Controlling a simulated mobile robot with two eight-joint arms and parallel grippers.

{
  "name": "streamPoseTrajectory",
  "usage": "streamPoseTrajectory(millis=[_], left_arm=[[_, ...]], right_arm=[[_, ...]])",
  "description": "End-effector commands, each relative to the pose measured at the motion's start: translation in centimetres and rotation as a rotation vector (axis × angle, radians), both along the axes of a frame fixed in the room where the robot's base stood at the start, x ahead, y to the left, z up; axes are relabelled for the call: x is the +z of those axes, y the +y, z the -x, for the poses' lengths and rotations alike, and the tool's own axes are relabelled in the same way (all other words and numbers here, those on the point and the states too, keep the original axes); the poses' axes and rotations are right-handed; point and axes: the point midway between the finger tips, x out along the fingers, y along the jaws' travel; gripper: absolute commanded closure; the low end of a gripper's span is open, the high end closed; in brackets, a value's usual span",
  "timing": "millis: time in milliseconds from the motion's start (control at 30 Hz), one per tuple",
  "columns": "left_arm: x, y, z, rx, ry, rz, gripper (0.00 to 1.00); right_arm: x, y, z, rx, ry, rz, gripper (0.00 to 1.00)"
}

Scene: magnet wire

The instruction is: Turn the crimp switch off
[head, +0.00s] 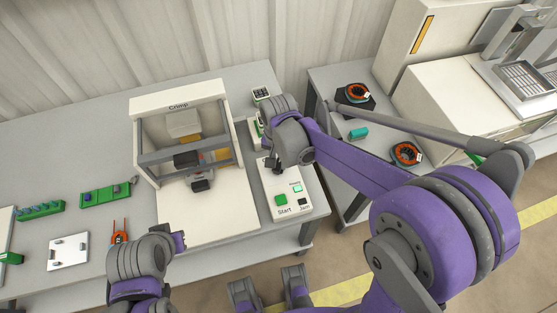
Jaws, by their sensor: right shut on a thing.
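The crimp machine (190,104), a white frame labelled "Crimp", stands on the grey table. Its white control panel (285,205) is on its right, with a green Start button (281,200), a lit pale-green indicator (297,188) and a black Jam square (303,201). My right gripper (270,168) reaches down onto the panel's upper part and is shut on what seems to be the crimp switch. The wrist and fingers hide the switch, so its position cannot be told. My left gripper (180,240) is by the machine's front left edge, away from the switch; its opening is unclear.
Green racks (107,193), a white plate (68,251) and a small orange-handled tool (119,232) lie on the left. On the right table are orange coils (405,153) and a teal cylinder (358,133). My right forearm spans the gap between tables.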

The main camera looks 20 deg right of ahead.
Motion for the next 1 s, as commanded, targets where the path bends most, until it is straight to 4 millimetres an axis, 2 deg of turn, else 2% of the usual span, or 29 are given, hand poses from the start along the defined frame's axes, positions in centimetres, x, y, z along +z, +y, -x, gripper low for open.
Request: streamPoseTrajectory(millis=[467,667,1000], left_arm=[[-0.09,0.0,0.01,0.0,0.0,0.0,1.0],[-0.26,0.0,0.03,0.0,0.001,0.0,1.0],[-0.58,0.0,0.07,0.0,0.002,0.0,1.0]], right_arm=[[0.01,0.0,0.0,0.063,0.0,0.0,1.0],[0.01,-0.01,-0.01,0.193,0.0,0.0,1.0],[0.02,0.0,-0.02,0.508,0.0,0.0,1.0]])
